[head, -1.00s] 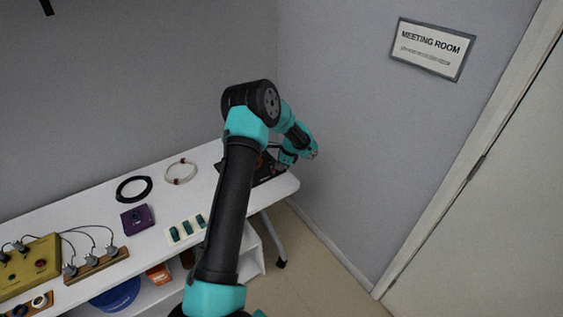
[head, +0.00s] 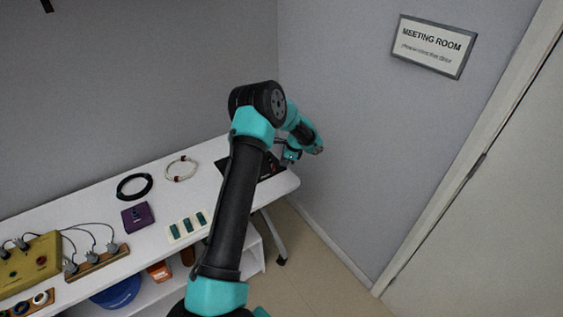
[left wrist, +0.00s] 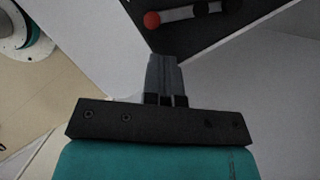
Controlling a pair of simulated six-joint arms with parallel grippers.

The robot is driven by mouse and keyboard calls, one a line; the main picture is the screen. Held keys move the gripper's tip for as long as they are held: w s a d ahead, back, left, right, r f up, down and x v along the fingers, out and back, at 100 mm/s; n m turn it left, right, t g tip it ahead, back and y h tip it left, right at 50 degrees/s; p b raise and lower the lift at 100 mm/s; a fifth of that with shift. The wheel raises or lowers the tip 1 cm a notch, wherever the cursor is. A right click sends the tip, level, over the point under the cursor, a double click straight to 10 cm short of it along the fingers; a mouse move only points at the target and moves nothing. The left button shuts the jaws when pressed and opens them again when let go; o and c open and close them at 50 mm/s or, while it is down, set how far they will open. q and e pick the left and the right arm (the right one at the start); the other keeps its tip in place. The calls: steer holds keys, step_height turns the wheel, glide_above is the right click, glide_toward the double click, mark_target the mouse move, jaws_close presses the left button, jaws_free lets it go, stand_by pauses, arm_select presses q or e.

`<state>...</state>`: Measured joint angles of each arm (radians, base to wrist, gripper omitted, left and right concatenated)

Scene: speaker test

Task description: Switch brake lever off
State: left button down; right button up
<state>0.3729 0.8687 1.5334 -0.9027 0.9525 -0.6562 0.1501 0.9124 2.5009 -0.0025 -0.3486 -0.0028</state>
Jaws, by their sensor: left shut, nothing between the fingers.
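A black panel (head: 270,168) sits at the far right end of the white table, partly hidden behind my left arm in the head view. In the left wrist view, the black panel (left wrist: 185,40) carries a grey bar-like lever (left wrist: 178,15) with a red ball end (left wrist: 152,20). Black round parts show along its right side, and its top is cut off by the frame. My left gripper (head: 290,156) is near the panel. In the left wrist view, the left gripper (left wrist: 165,60) is shut and empty, with its fingertips apart from the lever. My right gripper is not in view.
The white table (head: 100,205) holds a black ring (head: 134,186), a pale cable loop (head: 181,169), a purple box (head: 137,217), a panel of green switches (head: 188,227) and a yellow box (head: 30,265). A wall stands close behind and right of the panel.

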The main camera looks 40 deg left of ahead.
arm_select(q)
steer(key=shift+w+d+r, duration=0.15)
steer(key=shift+w+d, duration=0.25)
steer(key=shift+d, duration=0.2)
steer(key=shift+w+d+r, duration=0.1)
steer(key=shift+w+d, duration=0.3)
steer(key=shift+d, duration=0.15)
steer(key=v, duration=0.9)
steer(key=shift+r, duration=0.25)
steer(key=shift+s, duration=0.15)
steer(key=s+d+f+n+t+h, duration=0.1)
steer(key=s+d+f+n+h, duration=0.15)
steer(key=s+d+f, duration=0.45)
steer(key=s+d+f+n+h, duration=0.1)
steer(key=s+d+f+h, duration=0.2)
steer(key=d+f, duration=0.7)
steer(key=s+d+f+n+t+h, duration=0.1)
steer(key=s+d+n, duration=0.3)
steer(key=s, duration=0.6)
steer(key=s+d+f+n+t+h, duration=0.1)
steer(key=s+d+f+n, duration=0.1)
steer(key=s+d+n, duration=0.3)
steer(key=s+d, duration=0.3)
steer(key=s, duration=0.2)
